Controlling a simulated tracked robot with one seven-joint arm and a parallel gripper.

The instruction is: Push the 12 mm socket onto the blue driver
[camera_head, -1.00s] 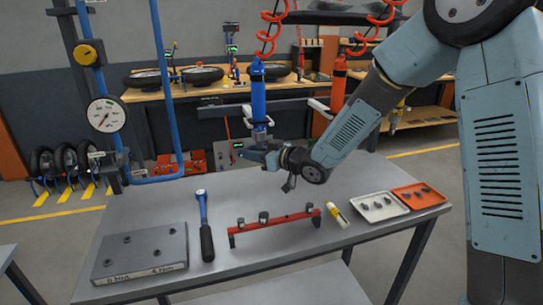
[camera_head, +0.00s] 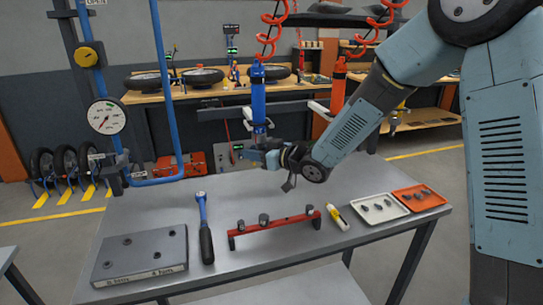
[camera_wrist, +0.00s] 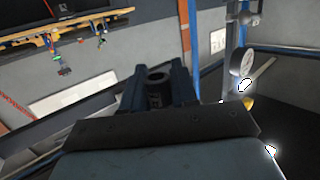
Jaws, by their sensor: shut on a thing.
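The blue driver (camera_head: 258,97) hangs upright from a red coiled hose above the table, its lower end pointing down. My gripper (camera_head: 251,155) is close to the driver's lower end, seemingly just below it; the exact gap is too small to tell. In the wrist view, my gripper (camera_wrist: 156,88) is shut on a dark cylindrical socket (camera_wrist: 157,77), whose open, round end shows between the fingers. Its size marking cannot be read. Whether it touches the driver cannot be told; the driver is not clearly seen in the wrist view.
An orange driver (camera_head: 338,88) hangs right of the blue one.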

